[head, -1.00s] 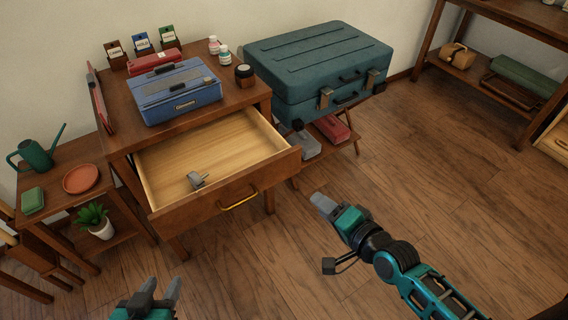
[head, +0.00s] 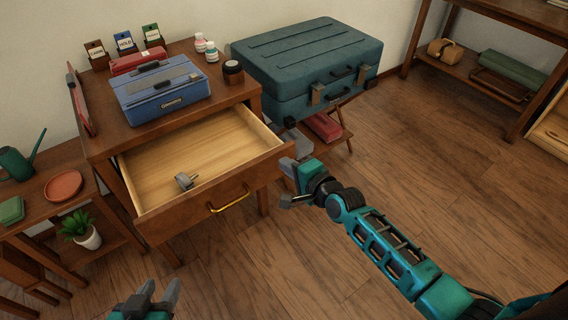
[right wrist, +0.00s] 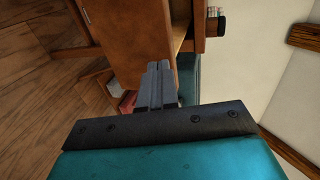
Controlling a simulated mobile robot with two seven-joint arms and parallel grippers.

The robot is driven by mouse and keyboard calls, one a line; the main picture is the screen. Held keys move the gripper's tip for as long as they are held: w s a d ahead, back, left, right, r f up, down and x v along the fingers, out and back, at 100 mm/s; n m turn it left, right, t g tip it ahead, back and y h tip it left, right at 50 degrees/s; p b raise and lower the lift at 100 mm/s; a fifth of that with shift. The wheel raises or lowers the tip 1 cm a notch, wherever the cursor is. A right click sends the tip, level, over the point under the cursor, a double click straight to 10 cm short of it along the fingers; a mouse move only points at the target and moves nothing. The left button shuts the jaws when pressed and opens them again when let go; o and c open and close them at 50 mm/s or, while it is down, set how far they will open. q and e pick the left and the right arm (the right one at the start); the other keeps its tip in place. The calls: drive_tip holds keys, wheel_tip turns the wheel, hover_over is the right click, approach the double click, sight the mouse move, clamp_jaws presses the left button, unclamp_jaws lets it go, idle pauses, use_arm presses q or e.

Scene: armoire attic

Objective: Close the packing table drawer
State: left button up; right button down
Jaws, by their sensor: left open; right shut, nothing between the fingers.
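The packing table (head: 118,134) stands at the left with its drawer (head: 205,205) pulled out. The drawer has a brass handle (head: 231,200) on its front, and a small grey object (head: 186,181) lies inside. My right gripper (head: 288,168) is shut and empty at the right end of the drawer front; I cannot tell whether it touches. In the right wrist view its fingers (right wrist: 158,86) are together, over the brown wood of the drawer front (right wrist: 140,35). My left gripper (head: 158,294) is open and empty at the bottom, in front of and below the drawer.
A blue box (head: 165,95) and a dark jar (head: 233,72) sit on the tabletop. A teal suitcase (head: 305,62) rests on a stand right of the table. A low shelf with a plant (head: 80,231) is at left. The floor in front is clear.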

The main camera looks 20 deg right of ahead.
drive_tip(key=shift+w+a, duration=0.3)
drive_tip(key=shift+w, duration=0.6)
use_arm(q)
drive_tip(key=shift+w+r, duration=0.2)
drive_tip(key=shift+w, duration=0.1)
drive_tip(key=shift+s+f, duration=0.1)
drive_tip(key=shift+f, duration=0.05)
use_arm(e)
drive_tip(key=shift+w, duration=0.1)
